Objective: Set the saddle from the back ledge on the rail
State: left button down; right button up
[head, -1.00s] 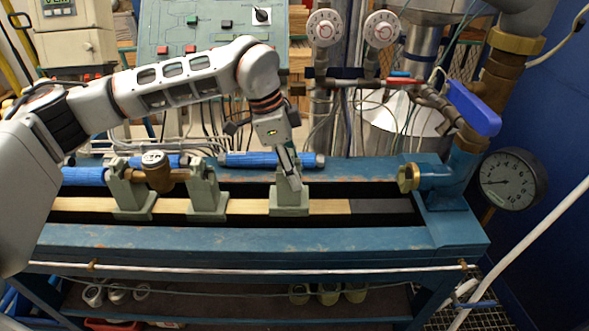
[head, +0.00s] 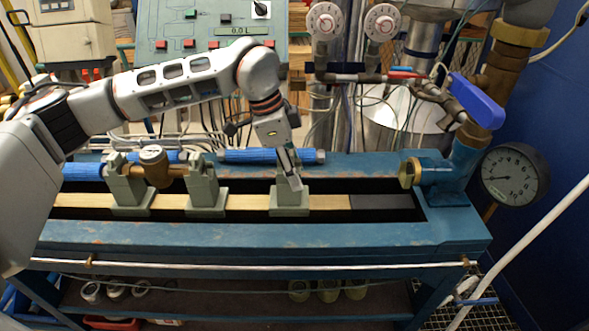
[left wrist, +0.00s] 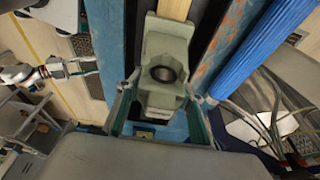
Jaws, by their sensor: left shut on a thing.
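The grey-green saddle (head: 288,204) is over the pale rail (head: 240,203), to the right of two similar saddles, and looks upright. Its base appears level with theirs; I cannot tell whether it is fully seated. My left gripper (head: 291,180) is shut on this saddle from above. In the left wrist view the saddle (left wrist: 165,47) shows its round dark hole between the two fingers (left wrist: 160,108), with the rail (left wrist: 174,9) running beyond it. My right arm appears at the left of that view; its gripper (left wrist: 88,67) is too small to read.
Two saddles (head: 128,190) (head: 204,190) hold a brass meter (head: 154,166) on the left part of the rail. Blue pipes (head: 262,156) lie on the back ledge. A brass fitting (head: 410,173) and a gauge (head: 514,175) stand at right. The rail's dark right end (head: 380,204) is clear.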

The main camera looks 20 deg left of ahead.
pick_arm(q)
jog(key=shift+f, duration=0.25)
dwell(0.9)
jog(key=c, duration=1.2)
grip_release()
jog(key=shift+c, duration=0.2)
jog(key=shift+f, duration=0.1)
jog(key=shift+r+p, duration=1.4)
jog(key=shift+r, duration=1.5)
jog(key=shift+r+p, duration=1.2)
jog(key=shift+r, duration=1.55)
jog(key=shift+s+f, duration=0.1)
